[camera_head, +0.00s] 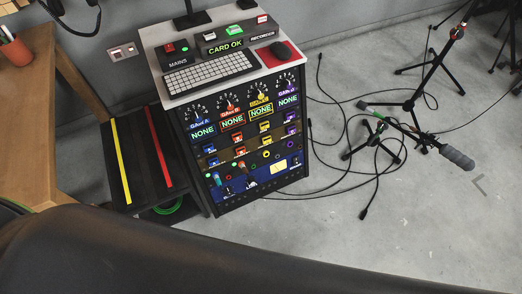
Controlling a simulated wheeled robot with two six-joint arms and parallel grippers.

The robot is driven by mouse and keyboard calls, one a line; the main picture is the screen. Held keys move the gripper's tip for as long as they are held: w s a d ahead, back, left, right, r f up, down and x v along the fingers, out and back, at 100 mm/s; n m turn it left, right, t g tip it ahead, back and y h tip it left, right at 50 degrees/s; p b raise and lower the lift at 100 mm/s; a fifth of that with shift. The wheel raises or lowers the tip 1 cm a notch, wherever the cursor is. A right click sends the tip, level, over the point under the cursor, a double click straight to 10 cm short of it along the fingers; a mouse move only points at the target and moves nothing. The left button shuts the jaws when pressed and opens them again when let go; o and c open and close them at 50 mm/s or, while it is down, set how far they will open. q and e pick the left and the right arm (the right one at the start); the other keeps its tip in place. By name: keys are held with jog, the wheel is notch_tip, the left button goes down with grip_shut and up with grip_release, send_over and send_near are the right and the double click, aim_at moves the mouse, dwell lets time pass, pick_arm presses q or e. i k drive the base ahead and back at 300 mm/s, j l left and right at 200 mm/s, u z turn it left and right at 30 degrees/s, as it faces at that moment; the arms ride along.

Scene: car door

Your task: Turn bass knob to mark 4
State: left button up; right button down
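A rack cabinet (213,199) with a white top stands at the centre left, its dark front panel facing me. Along the top of the panel sits a row of dials with number marks: a white one (195,111), a red one (229,103), a yellow one (260,95) and a purple one (287,86). Their small labels look like gain labels. I cannot make out any knob labelled bass. Small knobs and sockets lower on the panel are too small to read. Neither gripper shows; a large dark shape, probably part of me, crosses the bottom of the view.
A wooden desk (28,120) stands at the left, a dark bench (147,157) beside the cabinet. Cables (375,178) and a microphone stand (412,100) occupy the right floor.

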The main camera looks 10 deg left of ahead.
aim_at(229, 188)
jog(key=k+u, duration=0.15)
jog(key=u, duration=0.6)
